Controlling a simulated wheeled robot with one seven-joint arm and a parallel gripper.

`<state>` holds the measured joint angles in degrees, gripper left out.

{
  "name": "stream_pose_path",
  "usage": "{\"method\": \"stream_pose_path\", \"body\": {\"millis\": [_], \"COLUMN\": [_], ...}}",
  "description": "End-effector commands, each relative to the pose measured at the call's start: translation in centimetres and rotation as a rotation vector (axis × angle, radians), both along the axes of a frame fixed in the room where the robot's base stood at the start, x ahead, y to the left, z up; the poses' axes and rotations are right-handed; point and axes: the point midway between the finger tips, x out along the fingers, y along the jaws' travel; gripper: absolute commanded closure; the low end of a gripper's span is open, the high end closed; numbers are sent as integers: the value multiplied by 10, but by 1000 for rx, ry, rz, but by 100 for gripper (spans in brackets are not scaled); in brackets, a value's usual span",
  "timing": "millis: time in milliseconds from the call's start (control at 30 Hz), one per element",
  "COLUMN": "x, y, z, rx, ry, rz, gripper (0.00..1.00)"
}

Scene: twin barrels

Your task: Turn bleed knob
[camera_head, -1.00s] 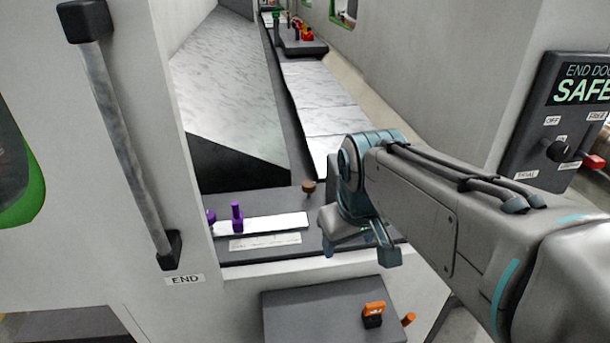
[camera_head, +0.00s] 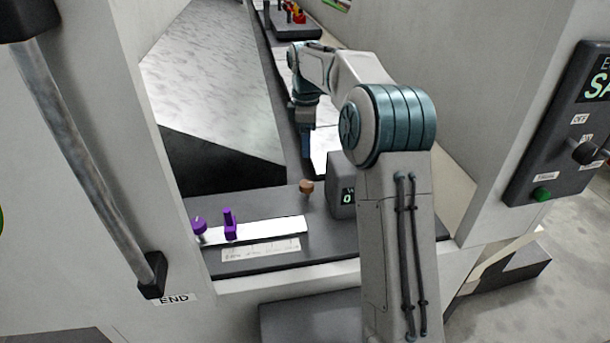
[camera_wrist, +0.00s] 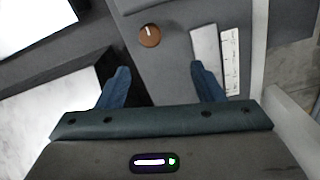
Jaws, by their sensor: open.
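A round brown knob (camera_head: 306,186) stands on the grey deck inside the opening. In the wrist view the brown knob (camera_wrist: 150,35) shows from above with a pale mark on its top. No readable label names it as the bleed knob. My gripper (camera_head: 306,150) points down inside the opening, beyond the knob in the head view. In the wrist view my gripper (camera_wrist: 160,75) is open with nothing between its blue fingers. The knob lies ahead of the fingertips, slightly left of their middle, apart from them.
A purple lever (camera_head: 230,224) and a purple knob (camera_head: 199,227) stand by a white strip (camera_head: 270,230). A grey display box (camera_head: 342,185) is right of the brown knob. Walls flank the opening; a handle bar (camera_head: 85,160) is at left and a control panel (camera_head: 560,130) at right.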

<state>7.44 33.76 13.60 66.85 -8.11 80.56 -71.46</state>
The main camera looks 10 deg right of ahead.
Motion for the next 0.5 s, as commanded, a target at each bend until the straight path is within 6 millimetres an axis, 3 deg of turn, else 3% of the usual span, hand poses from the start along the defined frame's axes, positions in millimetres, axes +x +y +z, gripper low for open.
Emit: {"method": "stream_pose_path", "body": {"millis": [133,333,500], "x": [15,18,16], "y": [-5,-9,-10], "z": [-12,-25,-54], "rx": [11,14,14], "ry": [16,23,25], "rz": [59,73,70], "gripper": [39,39,39]}}
